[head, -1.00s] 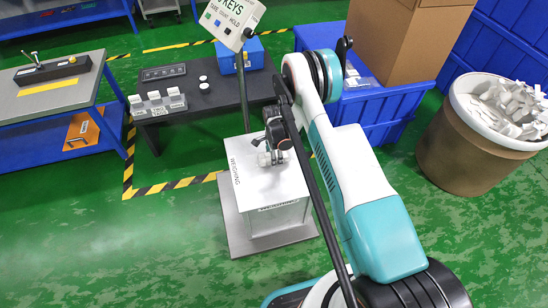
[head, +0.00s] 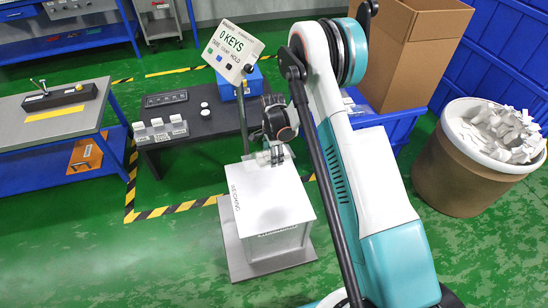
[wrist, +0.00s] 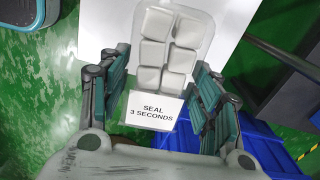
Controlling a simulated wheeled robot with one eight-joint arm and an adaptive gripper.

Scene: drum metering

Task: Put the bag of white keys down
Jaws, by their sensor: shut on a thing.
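The bag of white keys (wrist: 172,50) is a clear pouch with several white key blocks, above a white label reading "SEAL 3 SECONDS" (wrist: 153,110). My gripper (wrist: 165,95) is shut on the bag, with a teal-padded finger on each side of its label end. In the head view my gripper (head: 277,152) is over the back edge of the white weighing box (head: 272,205), and the bag (head: 265,158) shows small and pale there. I cannot tell whether the bag touches the box top. The display (head: 232,48) on a post reads "0 KEYS".
A dark bench (head: 180,128) behind the weighing box holds white blocks, a keypad and a blue box. A drum of white pieces (head: 465,160) stands right, by a cardboard box (head: 420,50) on blue crates. Green floor is open at front left.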

